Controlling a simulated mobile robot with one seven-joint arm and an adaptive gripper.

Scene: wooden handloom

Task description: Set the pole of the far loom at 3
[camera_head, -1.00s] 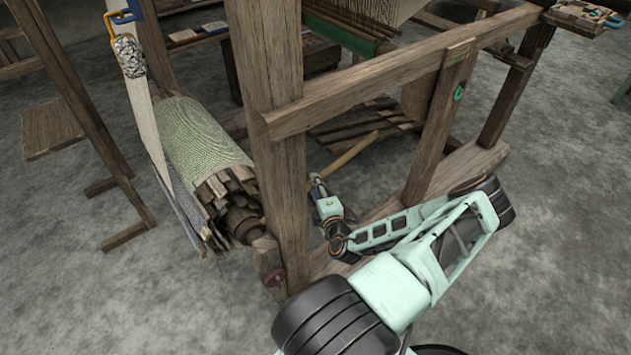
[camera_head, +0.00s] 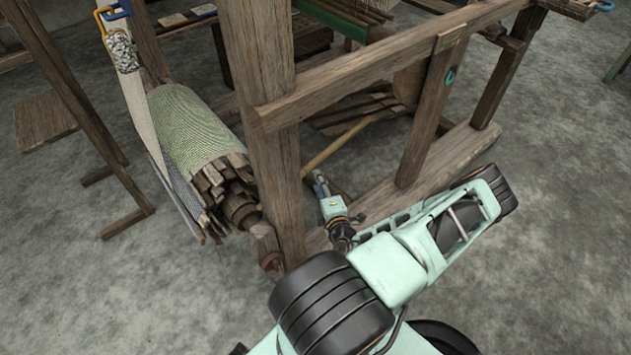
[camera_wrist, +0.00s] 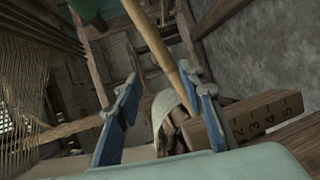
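The pole (camera_head: 340,145) is a light wooden stick, slanting behind the front post of the loom (camera_head: 262,90). In the wrist view the pole (camera_wrist: 166,62) runs down from the top toward my gripper's right fingertip; its lower end is hidden there. My gripper (camera_wrist: 163,85) is open, its two blue-padded fingers wide apart with nothing clasped. In the head view my gripper (camera_head: 319,178) is low, just right of the post and near the pole.
A cloth roll (camera_head: 195,130) with wooden slats is left of the post. A crossbeam (camera_head: 380,70) passes above my arm, and a second upright (camera_head: 430,120) stands right of my gripper. Warp threads (camera_wrist: 40,60) hang at left in the wrist view. Grey floor is clear at right.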

